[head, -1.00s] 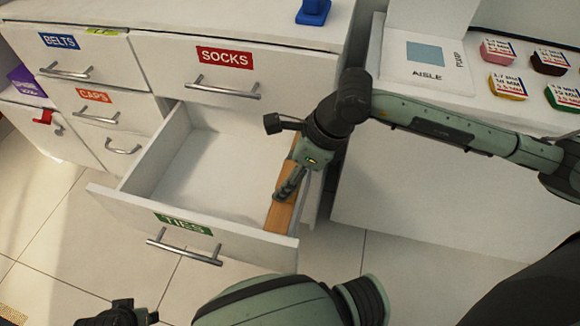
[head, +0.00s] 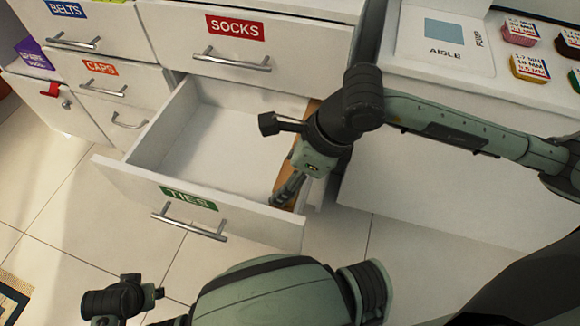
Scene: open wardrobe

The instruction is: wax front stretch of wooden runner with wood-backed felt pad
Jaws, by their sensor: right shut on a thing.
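The wooden runner (head: 299,190) is a brown strip along the right side of the open TIES drawer (head: 140,183). My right gripper (head: 284,193) points down over the runner's front stretch, close behind the drawer front. It is shut on the wood-backed felt pad, which is mostly hidden by the fingers and hard to make out. Whether the pad touches the wood cannot be told. My arm covers the runner's middle. My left gripper (head: 125,299) is low at the left, apart from the drawer; its fingers are not clear.
The SOCKS drawer (head: 270,45) is shut above the open one. A metal handle (head: 190,227) sticks out from the TIES front. A white counter (head: 420,75) at the right holds an AISLE card and several coloured blocks. The open drawer is empty inside.

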